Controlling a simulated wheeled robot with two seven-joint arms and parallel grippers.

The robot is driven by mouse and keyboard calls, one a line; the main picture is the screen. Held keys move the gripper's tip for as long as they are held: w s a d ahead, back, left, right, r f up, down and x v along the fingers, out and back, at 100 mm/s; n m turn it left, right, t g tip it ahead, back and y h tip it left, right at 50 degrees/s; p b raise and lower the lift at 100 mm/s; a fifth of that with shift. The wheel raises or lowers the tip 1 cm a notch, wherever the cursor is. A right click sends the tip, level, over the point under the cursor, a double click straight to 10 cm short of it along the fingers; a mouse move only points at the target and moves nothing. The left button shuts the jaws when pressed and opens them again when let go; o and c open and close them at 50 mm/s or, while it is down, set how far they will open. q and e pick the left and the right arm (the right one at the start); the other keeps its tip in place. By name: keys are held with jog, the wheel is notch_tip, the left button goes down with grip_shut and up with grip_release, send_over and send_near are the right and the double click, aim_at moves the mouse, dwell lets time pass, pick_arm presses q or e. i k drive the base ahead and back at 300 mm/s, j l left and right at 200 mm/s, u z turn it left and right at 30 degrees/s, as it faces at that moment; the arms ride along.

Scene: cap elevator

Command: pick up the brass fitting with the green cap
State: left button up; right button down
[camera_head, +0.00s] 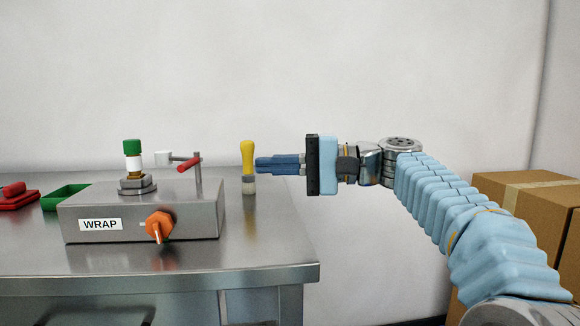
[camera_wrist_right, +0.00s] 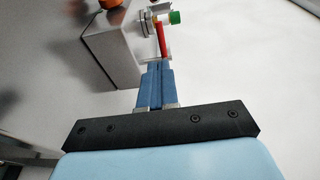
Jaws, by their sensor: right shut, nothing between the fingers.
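The brass fitting (camera_head: 134,174) with white wrap and a green cap (camera_head: 132,146) stands upright in a hex holder on top of the grey WRAP box (camera_head: 190,210). Its green cap also shows in the right wrist view (camera_wrist_right: 175,17), beyond my fingertips. My right gripper (camera_head: 258,164) points left, with its blue fingers together and empty, to the right of the box and apart from the fitting. The closed fingers also show in the right wrist view (camera_wrist_right: 154,68). My left gripper is not in view.
A yellow-handled brush (camera_head: 248,160) stands upright right beside my right fingertips. A red-handled lever (camera_head: 189,165) rises from the box, between fitting and gripper. An orange knob (camera_head: 160,225) is on the box front. A green tray (camera_head: 62,198) and red item (camera_head: 14,193) lie left.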

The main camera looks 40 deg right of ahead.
aim_at(132, 147)
jog(key=k, duration=1)
